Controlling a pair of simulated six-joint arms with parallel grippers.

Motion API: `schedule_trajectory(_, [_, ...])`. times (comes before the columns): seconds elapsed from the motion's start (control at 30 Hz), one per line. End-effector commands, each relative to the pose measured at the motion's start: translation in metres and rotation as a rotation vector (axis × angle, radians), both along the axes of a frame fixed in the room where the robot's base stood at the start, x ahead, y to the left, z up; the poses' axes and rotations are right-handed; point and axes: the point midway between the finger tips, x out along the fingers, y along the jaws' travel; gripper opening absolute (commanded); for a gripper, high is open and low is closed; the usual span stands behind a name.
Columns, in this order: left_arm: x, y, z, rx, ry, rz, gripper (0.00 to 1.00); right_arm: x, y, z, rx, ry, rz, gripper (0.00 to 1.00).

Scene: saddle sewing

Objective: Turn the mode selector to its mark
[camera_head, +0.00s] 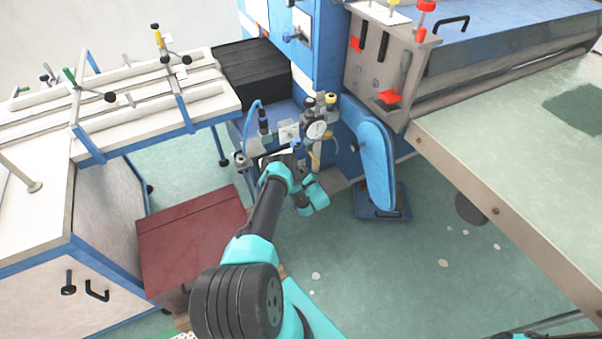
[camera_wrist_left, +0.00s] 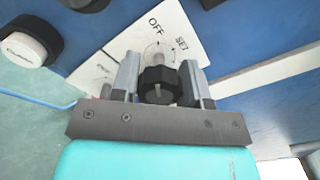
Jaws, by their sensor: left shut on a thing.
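The mode selector is a black lobed knob (camera_wrist_left: 158,86) on a white label plate (camera_wrist_left: 187,28) in the left wrist view. The plate reads OFF and SET, with a third label partly covered at the lower left. A small dial ring shows behind the knob. My left gripper (camera_wrist_left: 157,80) has its two grey fingers on either side of the knob and is shut on it. I cannot tell exactly where the knob points. In the head view my left gripper (camera_head: 278,158) is at the blue machine's front, and it hides the knob.
A round gauge (camera_head: 317,130) and small fittings sit close to the gripper. A blue padded arm (camera_head: 376,165) stands to the right. A maroon box (camera_head: 195,235) is on the floor at left. White benches flank the left, and a green-topped table (camera_head: 500,140) the right.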

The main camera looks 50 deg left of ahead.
Motion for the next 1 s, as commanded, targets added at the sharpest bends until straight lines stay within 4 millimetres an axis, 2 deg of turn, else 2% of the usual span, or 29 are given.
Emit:
schedule_trajectory(0.47, [0.0000, -0.0001, 0.0001, 0.017, 0.063, 0.000, 0.18, 0.0000, 0.0000, 0.0000, 0.000, 0.000, 0.000, 0.43])
schedule_trajectory(0.67, [0.0003, -0.0003, 0.0004, 0.046, 0.169, 0.000, 0.18, 0.0000, 0.0000, 0.0000, 0.000, 0.000, 0.000, 0.43])
schedule_trajectory(1.0, [0.0010, -0.0005, 0.0006, 0.124, 0.452, 0.000, 0.18, 0.0000, 0.0000, 0.0000, 0.000, 0.000, 0.000, 0.43])
